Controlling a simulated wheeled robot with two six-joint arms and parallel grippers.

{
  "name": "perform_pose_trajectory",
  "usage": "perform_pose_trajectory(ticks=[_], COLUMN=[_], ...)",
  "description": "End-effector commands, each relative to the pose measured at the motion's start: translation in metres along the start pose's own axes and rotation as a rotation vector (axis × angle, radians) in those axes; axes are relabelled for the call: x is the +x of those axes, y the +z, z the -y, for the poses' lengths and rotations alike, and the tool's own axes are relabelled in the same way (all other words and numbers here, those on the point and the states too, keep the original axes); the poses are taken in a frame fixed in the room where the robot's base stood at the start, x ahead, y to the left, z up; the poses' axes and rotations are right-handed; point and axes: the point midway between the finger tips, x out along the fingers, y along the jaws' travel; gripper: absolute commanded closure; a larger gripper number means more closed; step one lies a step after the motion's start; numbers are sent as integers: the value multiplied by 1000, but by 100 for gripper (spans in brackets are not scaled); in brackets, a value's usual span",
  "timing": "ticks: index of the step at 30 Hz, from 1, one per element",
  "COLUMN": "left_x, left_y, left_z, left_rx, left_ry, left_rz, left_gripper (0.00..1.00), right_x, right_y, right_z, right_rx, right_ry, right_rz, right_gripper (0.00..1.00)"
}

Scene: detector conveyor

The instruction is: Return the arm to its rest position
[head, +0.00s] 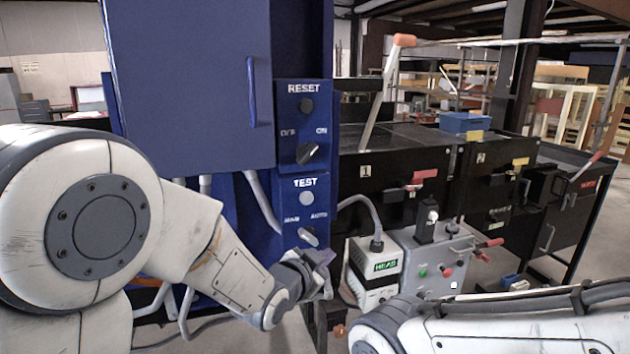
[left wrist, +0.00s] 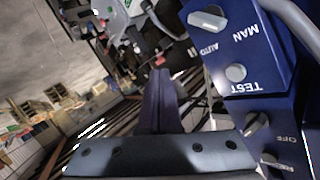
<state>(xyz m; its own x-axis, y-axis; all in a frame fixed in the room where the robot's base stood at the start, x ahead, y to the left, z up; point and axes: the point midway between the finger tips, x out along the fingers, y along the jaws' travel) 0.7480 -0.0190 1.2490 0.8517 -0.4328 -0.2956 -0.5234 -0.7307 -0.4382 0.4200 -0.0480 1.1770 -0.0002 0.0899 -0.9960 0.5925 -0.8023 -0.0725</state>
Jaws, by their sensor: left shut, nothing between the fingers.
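My left arm comes in from the left, and its gripper (head: 322,268) is in front of the lower part of the blue TEST panel (head: 292,212). The left gripper's fingers (left wrist: 160,100) are shut and empty in the left wrist view. The TEST panel has a round grey button and a MAN/AUTO knob (head: 308,237) just above the gripper. This knob also shows at the top of the left wrist view (left wrist: 207,18). I cannot tell whether the gripper touches the panel. My right arm shows at the lower right, but its gripper is out of view.
A RESET panel (head: 290,92) with an OFF/ON knob (head: 306,153) is above the TEST panel, on a tall blue cabinet (head: 190,80). To the right are a white HEAS box (head: 375,285), a grey control box (head: 455,265) and a black conveyor (head: 365,185) with a lever (head: 383,95).

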Motion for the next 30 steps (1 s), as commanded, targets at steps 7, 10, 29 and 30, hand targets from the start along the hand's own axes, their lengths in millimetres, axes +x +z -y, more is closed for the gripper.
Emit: perform_pose_trajectory(ticks=[7, 10, 29, 30], left_x=[-76, -123, -278, -277], left_y=[58, 82, 133, 133], left_z=[-83, -114, -169, -169], left_rx=[-173, -233, -322, -322], left_ry=[215, 292, 456, 456], left_rz=[438, 628, 1153, 1153], left_gripper=[100, 100, 100, 100], right_x=[17, 22, 33, 33], right_y=[1, 1, 2, 2], right_z=[-1, -2, -2, -2], right_rx=[-1, -1, -1, -1], right_ry=[0, 0, 0, 0], right_rz=[0, 0, 0, 0], right_gripper=[50, 50, 50, 50])
